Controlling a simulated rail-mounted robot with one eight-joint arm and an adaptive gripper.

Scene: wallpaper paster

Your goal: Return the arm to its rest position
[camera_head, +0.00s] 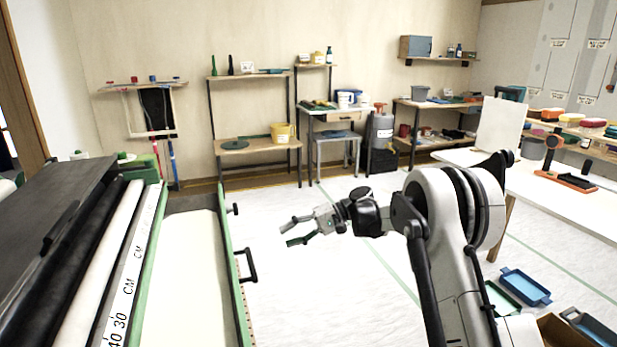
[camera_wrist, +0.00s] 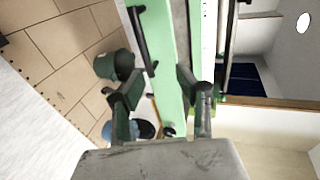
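My arm rises at the right of the head view, bent, with my gripper (camera_head: 288,233) reaching left over the pale floor covering. The gripper's two fingers are spread apart with nothing between them. In the wrist view my gripper (camera_wrist: 158,88) also shows open, with its fingers to either side of the picture's middle. Behind the fingers is the green side panel (camera_wrist: 166,62) of the wallpaper paster. In the head view the paster's green edge (camera_head: 232,275) with black handles lies left of my gripper, with a visible gap between them.
A white worktable (camera_head: 560,190) stands to the right of my arm. Blue tray (camera_head: 526,287) and a green tray lie on the floor at lower right. Shelves and a stool (camera_head: 338,150) line the back wall. The floor between paster and arm is clear.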

